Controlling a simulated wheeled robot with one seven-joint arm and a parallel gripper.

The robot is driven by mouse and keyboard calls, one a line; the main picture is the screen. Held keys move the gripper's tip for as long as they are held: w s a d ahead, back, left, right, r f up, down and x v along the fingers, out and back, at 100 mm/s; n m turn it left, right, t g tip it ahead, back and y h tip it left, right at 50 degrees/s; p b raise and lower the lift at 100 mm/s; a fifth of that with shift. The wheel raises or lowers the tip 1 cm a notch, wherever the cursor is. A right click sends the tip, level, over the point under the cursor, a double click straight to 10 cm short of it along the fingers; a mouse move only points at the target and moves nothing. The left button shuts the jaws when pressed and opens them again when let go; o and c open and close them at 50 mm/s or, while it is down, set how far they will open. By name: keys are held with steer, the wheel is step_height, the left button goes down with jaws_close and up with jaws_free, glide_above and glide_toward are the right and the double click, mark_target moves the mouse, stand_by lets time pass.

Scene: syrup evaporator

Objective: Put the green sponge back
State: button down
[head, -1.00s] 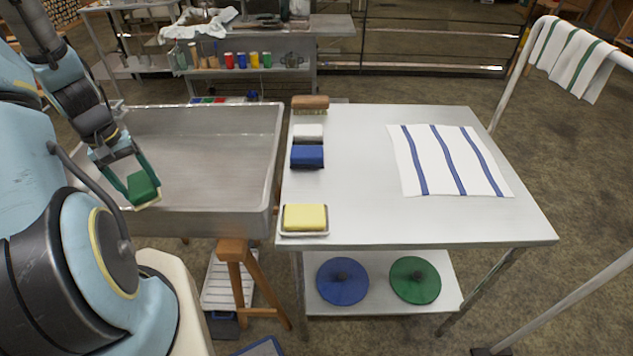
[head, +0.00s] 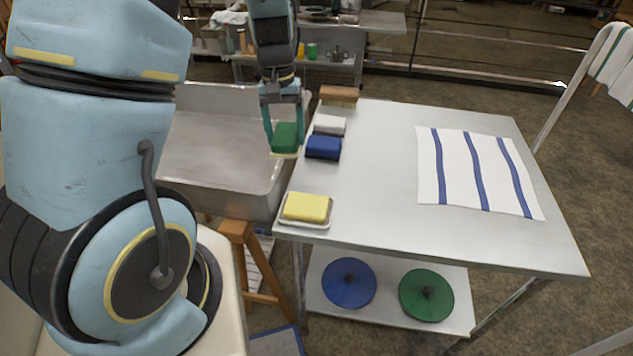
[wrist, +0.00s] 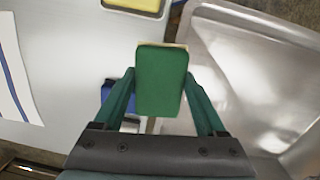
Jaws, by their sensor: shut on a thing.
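The green sponge (head: 287,136) is in my gripper (head: 285,142), which is shut on it. In the head view the sponge hangs over the right rim of the steel basin, close to the table's left edge. In the wrist view the green sponge (wrist: 161,82) sits between the two green fingers of my gripper (wrist: 160,95). A blue sponge (head: 323,148) and a white-and-grey block (head: 329,125) lie along the table's left edge.
The steel table (head: 375,215) is clear in the middle. A striped cloth (head: 455,170) lies on its right. A wooden brush (head: 339,95) is at the far left corner. The steel basin (head: 215,145) adjoins the table's left side. A wooden stool (head: 238,232) stands below.

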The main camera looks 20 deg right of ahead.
steer(key=s+d+m, duration=0.1)
steer(key=s+d, duration=0.3)
steer(key=d, duration=0.2)
step_height(320, 180, down, 9)
steer(key=shift+a+r+p, duration=0.1)
steer(key=shift+a+p, duration=0.05)
steer(key=shift+p, duration=0.45)
jaws_free()
